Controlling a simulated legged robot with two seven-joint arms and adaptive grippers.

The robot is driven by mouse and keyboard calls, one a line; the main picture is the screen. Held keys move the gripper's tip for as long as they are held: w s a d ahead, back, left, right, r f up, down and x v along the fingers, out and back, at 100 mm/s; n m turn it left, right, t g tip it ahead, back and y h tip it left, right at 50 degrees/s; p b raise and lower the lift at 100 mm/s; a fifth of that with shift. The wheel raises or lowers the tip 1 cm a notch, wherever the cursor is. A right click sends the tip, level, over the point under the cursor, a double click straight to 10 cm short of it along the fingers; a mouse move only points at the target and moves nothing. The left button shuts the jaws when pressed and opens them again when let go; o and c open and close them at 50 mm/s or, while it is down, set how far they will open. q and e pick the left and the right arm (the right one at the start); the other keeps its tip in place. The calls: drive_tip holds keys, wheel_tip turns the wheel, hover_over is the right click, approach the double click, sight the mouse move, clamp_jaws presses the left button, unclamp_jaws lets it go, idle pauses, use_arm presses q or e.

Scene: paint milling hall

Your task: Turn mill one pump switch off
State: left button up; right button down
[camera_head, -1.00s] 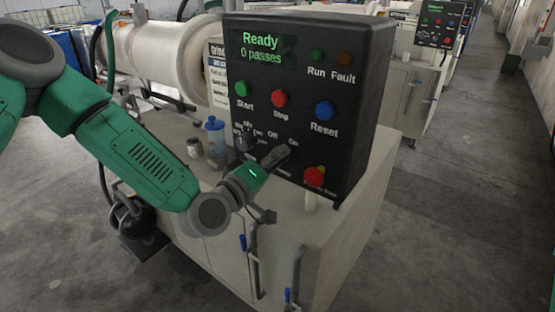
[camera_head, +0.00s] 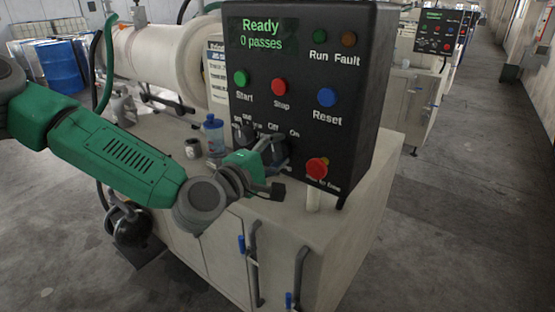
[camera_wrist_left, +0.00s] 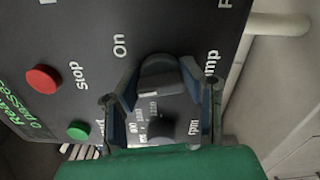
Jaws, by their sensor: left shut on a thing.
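The black control panel (camera_head: 345,120) of the mill shows "Ready" and "0 passes". My left gripper (camera_head: 274,152) is at its lower part, by the Off and On labels. In the left wrist view, the dark pump switch knob (camera_wrist_left: 158,72) sits between the two fingers of the left gripper (camera_wrist_left: 162,98), which is shut on it. The On label is beside the knob, and part of the pump label shows past a finger. In the head view the gripper mostly hides the switch, and its exact pointing is unclear. My right gripper is out of view.
A dark speed knob (camera_wrist_left: 165,130) is close to the fingers. A red stop button (camera_head: 317,168) is right of the gripper. A blue-capped bottle (camera_head: 213,135) and a small jar (camera_head: 192,148) stand left on the cabinet (camera_head: 350,225). A second panel (camera_head: 437,32) is farther back.

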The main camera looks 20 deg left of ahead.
use_arm(q)
drive_tip(key=shift+s+f+n+b, duration=0.1)
drive_tip(key=shift+f+n+b, duration=0.1)
drive_tip(key=shift+n+b, duration=0.5)
drive_tip(key=shift+s+f+n+b, duration=0.1)
drive_tip(key=shift+f+n+b, duration=0.15)
drive_tip(key=shift+n, duration=0.75)
drive_tip(key=shift+r, duration=0.1)
drive_tip(key=o, duration=1.1)
drive_tip(key=shift+o, duration=0.4)
drive_tip(key=shift+w+r, duration=0.15)
drive_tip(key=shift+r, duration=0.05)
drive_tip(key=shift+s+a, duration=0.1)
drive_tip(key=shift+s, duration=0.25)
drive_tip(key=v, duration=0.6)
drive_tip(key=shift+s+a, duration=0.2)
drive_tip(key=shift+s, duration=0.15)
